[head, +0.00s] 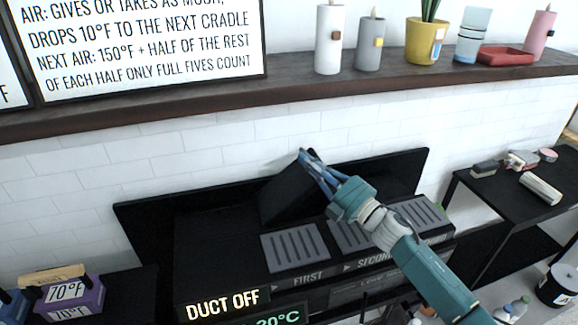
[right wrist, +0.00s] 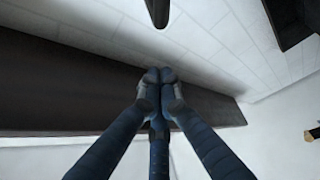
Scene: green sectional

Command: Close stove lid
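The black stove (head: 222,240) stands against the white tiled wall, with grey slotted plates on its top at the middle and right. A small black lid-like panel (head: 285,197) is raised at a tilt behind the first plate (head: 295,248). My right gripper (head: 304,158) reaches in from the lower right, its blue fingers over the panel's upper right edge. In the right wrist view, the fingertips (right wrist: 160,78) are drawn together in front of a dark slab (right wrist: 60,85). I cannot tell whether they touch it. My left gripper is out of view.
A dark shelf (head: 200,108) with candles and a yellow plant pot (head: 425,40) runs above the stove. A black side table (head: 505,195) stands at the right. A purple block (head: 75,297) marked 70°F sits at the lower left.

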